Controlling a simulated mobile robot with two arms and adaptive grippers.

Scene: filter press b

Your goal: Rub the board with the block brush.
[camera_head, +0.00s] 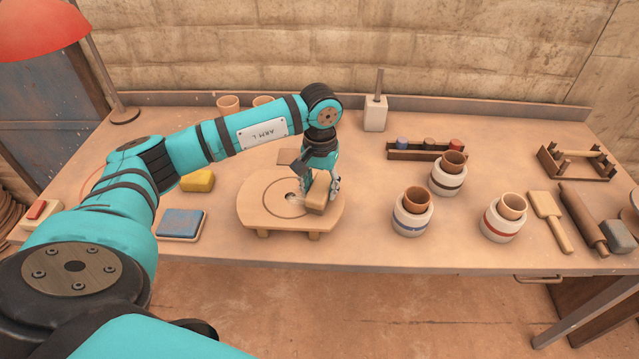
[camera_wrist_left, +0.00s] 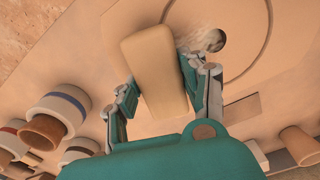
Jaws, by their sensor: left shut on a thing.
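The board (camera_head: 258,208) is a round, pale wooden slab on short feet near the middle of the table, with a ring line and a dark hole. A whitish smudge (camera_head: 293,197) lies by the hole, and it also shows in the left wrist view (camera_wrist_left: 190,38). My left gripper (camera_head: 318,183) is shut on the tan block brush (camera_head: 319,194), over the right part of the board. In the left wrist view the block brush (camera_wrist_left: 155,70) sits between both fingers. Its underside is hidden, so I cannot tell whether it touches the board. My right gripper is out of view.
A yellow block (camera_head: 198,181) and a blue pad (camera_head: 182,223) lie left of the board. Several banded jars with brown cups, one here (camera_head: 412,212), stand to the right. Behind are a dark rack (camera_head: 425,153) and a white pot (camera_head: 375,115). Bare table lies between board and jars.

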